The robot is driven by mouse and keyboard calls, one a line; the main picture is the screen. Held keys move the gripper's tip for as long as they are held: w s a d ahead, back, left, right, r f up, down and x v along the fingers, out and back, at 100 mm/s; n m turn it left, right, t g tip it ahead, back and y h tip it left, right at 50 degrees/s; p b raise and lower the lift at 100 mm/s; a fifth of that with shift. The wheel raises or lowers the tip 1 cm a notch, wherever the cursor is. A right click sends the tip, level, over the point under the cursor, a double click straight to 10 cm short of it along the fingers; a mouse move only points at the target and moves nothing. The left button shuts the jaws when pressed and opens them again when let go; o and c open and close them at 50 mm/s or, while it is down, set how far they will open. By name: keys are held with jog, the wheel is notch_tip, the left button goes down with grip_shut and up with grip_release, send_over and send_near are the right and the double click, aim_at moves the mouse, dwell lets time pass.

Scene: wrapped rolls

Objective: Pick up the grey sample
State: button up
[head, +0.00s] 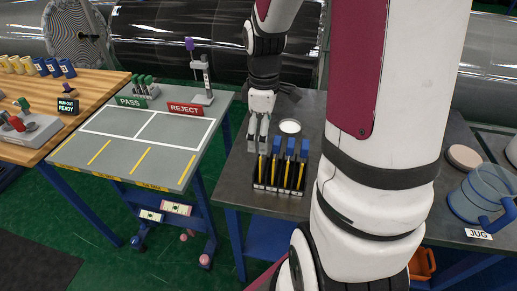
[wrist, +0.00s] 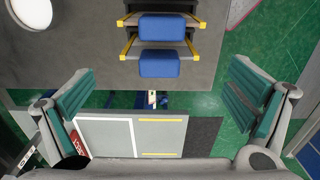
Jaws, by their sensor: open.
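I cannot pick out a clearly grey sample in either view. A black rack (head: 279,188) with yellow uprights stands on the dark table, and several blue-topped pieces (head: 291,146) rise from it. Two blue tops (wrist: 159,63) show at the upper middle of the wrist view, between yellow bars. My gripper (head: 259,148) points down at the left end of the rack in the head view. In the wrist view my gripper (wrist: 163,97) is open with its fingers wide apart, and no object shows held between them.
A white disc (head: 290,127) lies behind the rack. A grey sorting table (head: 140,150) with a green PASS sign (head: 131,102) and a red REJECT sign (head: 186,109) stands to the left. A clear jug (head: 480,195) stands at the right.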

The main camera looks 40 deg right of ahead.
send_over(263, 172)
jog(key=shift+w+d+f, duration=0.1)
jog(key=shift+f, duration=1.15)
jog(key=shift+w+d+f, duration=0.1)
jog(key=shift+w+f, duration=0.05)
jog(key=shift+f, duration=1.05)
jog(key=shift+w+d+f, duration=0.1)
jog(key=shift+f, duration=1.15)
jog(key=c, duration=1.7)
jog(key=shift+s+a, duration=0.1)
jog(key=shift+c, duration=0.2)
